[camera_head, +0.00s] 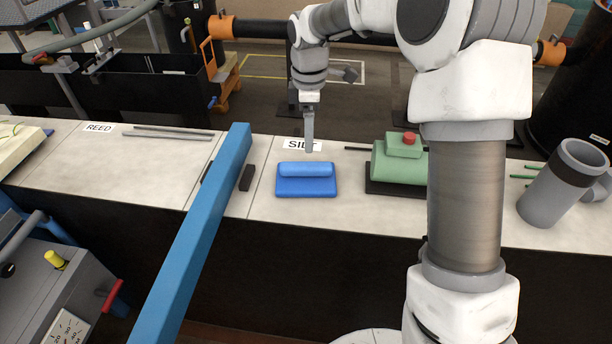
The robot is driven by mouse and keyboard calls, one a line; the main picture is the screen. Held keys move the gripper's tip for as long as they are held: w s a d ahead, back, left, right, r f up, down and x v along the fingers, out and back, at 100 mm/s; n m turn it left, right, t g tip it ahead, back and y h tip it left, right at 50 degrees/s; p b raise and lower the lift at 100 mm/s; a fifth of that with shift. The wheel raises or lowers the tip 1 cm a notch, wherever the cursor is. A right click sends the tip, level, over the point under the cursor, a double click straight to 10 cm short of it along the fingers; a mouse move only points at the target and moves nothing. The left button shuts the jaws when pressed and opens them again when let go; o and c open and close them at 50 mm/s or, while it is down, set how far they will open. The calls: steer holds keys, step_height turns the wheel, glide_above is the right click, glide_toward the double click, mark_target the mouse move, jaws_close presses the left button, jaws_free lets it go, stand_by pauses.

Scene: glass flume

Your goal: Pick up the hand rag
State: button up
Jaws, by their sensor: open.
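A blue folded item (306,188), which looks like the hand rag, lies flat on the pale bench top, with a rolled or folded ridge along its far side. My gripper (309,148) points down just beyond the rag's far edge in the picture, in front of the "SILT" label (293,144). It is seen edge-on, so its fingers overlap in this view. It is open with nothing seen in it. Its exact height above the bench is hard to tell.
A green device with a red knob (404,160) stands right of the rag. A grey cylinder (555,190) leans further right. A blue beam (195,225) crosses the foreground on the left, by a small black block (246,178). Thin rods (170,133) lie at the back left.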

mark_target(308, 164)
steer(key=f, duration=0.8)
steer(key=shift+s+f, duration=0.2)
steer(key=shift+f, duration=0.2)
steer(key=shift+c, duration=0.3)
jaws_close()
